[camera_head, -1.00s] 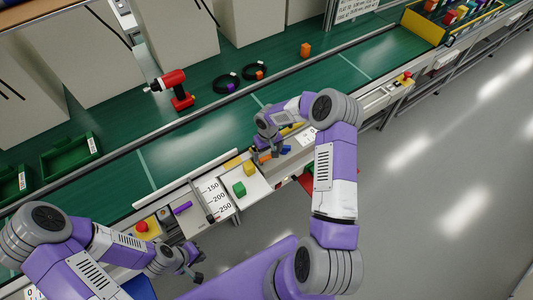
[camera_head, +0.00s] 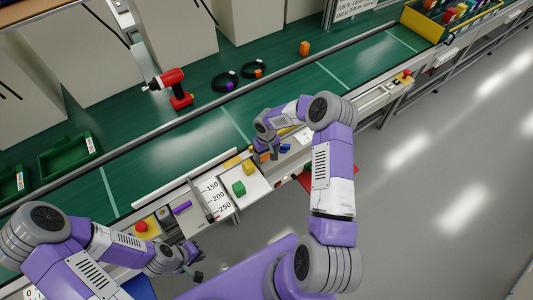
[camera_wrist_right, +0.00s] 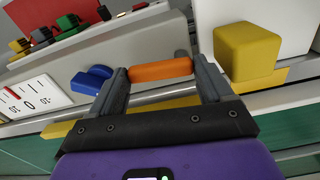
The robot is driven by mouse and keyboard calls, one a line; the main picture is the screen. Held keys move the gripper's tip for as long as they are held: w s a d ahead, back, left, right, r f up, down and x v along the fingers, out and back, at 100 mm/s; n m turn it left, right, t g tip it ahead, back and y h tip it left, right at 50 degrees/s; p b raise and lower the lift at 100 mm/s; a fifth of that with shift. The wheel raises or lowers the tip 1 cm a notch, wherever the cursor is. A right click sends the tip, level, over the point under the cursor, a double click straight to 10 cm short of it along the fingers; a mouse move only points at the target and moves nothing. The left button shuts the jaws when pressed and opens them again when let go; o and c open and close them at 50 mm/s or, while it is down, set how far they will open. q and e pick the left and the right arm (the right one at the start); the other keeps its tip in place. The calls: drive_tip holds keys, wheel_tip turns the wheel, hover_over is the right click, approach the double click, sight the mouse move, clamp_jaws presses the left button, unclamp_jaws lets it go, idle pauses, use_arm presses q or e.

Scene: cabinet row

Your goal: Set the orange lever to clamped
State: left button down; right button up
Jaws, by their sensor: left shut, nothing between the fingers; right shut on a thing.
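The orange lever (camera_wrist_right: 160,70) lies between the fingertips of my right gripper (camera_wrist_right: 163,74) in the right wrist view, and the gripper is shut on it. In the head view the right gripper (camera_head: 268,154) is low over the workstation panel, and the lever is mostly hidden by it. A blue knob (camera_wrist_right: 91,79) sits just left of the fingers in the wrist view. I cannot read any clamped marking at the lever. My left gripper (camera_head: 190,262) is shut and empty, at the lower left, away from the lever.
A yellow block (camera_wrist_right: 247,52) stands close beside the right finger. A red button (camera_head: 140,226) is near my left arm.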

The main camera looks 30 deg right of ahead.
sight(266, 155)
drive_tip(key=shift+w+n+b, duration=0.15)
drive_tip(key=shift+n+b, duration=0.15)
drive_tip(key=shift+n, duration=0.4)
drive_tip(key=o, duration=1)
drive_tip(key=shift+c, duration=0.2)
drive_tip(key=shift+r, duration=0.1)
wheel_tip(266, 155, up, 7)
drive_tip(key=shift+r, duration=0.2)
